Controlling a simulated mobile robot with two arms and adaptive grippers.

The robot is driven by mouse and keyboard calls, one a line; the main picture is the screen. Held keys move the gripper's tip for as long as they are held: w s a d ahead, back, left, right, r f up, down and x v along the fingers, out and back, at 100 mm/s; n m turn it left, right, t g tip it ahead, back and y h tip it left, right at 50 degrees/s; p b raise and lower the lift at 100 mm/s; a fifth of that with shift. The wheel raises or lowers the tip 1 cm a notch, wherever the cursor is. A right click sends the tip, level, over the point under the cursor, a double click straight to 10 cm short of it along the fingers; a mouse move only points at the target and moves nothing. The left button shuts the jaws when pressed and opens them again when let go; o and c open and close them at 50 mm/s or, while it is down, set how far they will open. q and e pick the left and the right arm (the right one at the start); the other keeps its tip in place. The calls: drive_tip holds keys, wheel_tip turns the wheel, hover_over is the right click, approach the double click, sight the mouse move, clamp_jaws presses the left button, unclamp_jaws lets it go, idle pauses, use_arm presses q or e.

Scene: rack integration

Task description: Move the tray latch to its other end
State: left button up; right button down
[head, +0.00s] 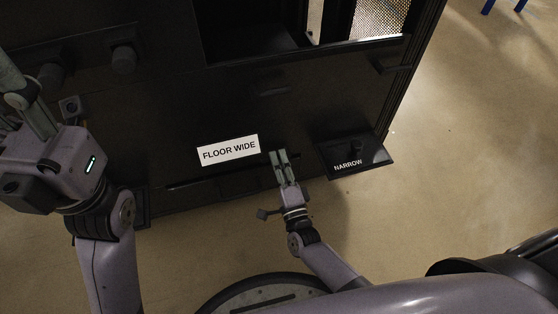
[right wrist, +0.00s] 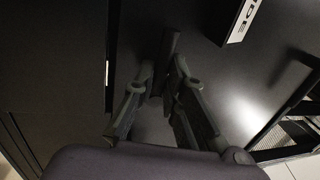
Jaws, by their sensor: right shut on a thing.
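My right gripper (head: 280,154) is at the lower front of the black rack, just right of the "FLOOR WIDE" label (head: 230,150). In the right wrist view its fingers (right wrist: 165,80) are shut on a small dark piece, the tray latch (right wrist: 171,42), which stands out from the black front. The fingers mostly hide the latch in the head view. A thin dark slot or edge (head: 190,183) runs below the label. My left gripper (head: 22,100) is at the far left; its fingertips are too unclear to tell open from shut.
A black side plate marked "NARROW" (head: 370,158) juts out at the rack's right corner. Dark knobs (head: 123,58) and a handle (head: 392,67) stick out from the rack (head: 165,120). The tan floor (head: 460,190) is clear to the right.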

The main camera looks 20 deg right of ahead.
idle(0.3)
drive_tip(key=c, duration=1.6)
unclamp_jaws()
drive_tip(key=shift+c, duration=0.2)
